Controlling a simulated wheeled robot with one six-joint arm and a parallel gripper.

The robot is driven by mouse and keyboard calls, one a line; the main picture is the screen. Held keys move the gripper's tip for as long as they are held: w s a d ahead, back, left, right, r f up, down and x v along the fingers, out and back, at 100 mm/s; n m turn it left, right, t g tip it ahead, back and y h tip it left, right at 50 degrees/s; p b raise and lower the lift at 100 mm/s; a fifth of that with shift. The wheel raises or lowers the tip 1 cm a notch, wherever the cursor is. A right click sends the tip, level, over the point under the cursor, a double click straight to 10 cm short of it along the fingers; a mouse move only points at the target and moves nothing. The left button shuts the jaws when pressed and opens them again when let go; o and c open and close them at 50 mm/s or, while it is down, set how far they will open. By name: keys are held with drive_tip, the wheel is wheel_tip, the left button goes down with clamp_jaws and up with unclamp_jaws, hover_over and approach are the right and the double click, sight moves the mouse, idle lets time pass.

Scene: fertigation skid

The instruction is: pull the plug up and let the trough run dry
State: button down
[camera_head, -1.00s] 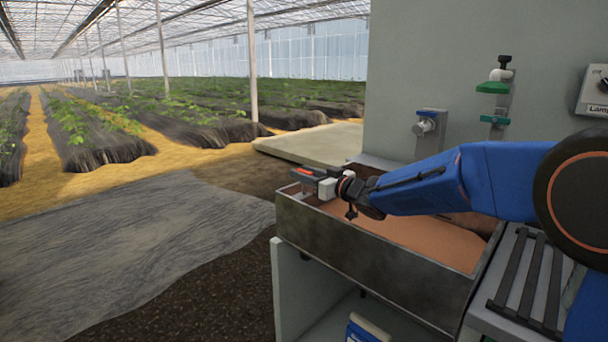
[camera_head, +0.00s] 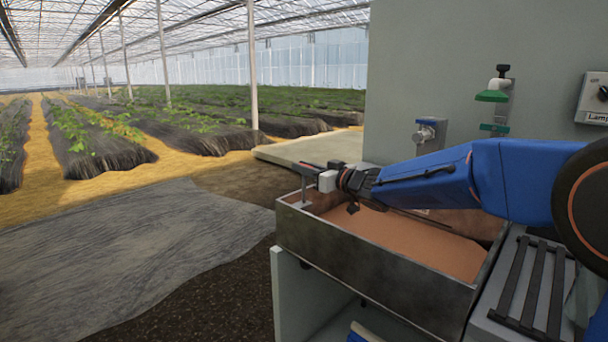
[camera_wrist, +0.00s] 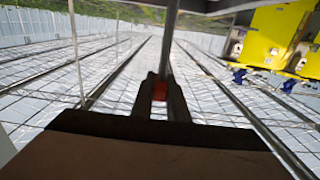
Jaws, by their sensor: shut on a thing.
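The metal trough (camera_head: 385,285) stands in front of the grey wall and holds reddish-brown liquid (camera_head: 420,242). The plug (camera_head: 304,189) shows as a grey upright stem at the trough's far left corner. Its lower end is hard to make out. My gripper (camera_head: 309,170) is shut on the top of the plug, above the trough rim. In the wrist view, my gripper's fingers (camera_wrist: 160,98) close around a red part, and a grey bar (camera_wrist: 170,45) runs up from there.
A blue-handled tap (camera_head: 428,130) and a green-handled valve (camera_head: 495,95) are on the grey wall (camera_head: 450,60) behind. A slatted grey surface (camera_head: 530,290) adjoins the trough at right. Open ground lies to the left, with plant rows beyond.

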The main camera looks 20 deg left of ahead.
drive_tip(key=shift+r, duration=0.1)
drive_tip(key=c, duration=1.7)
unclamp_jaws()
drive_tip(key=v, duration=1.7)
drive_tip(key=shift+s+d, duration=0.15)
drive_tip(key=shift+d, duration=0.05)
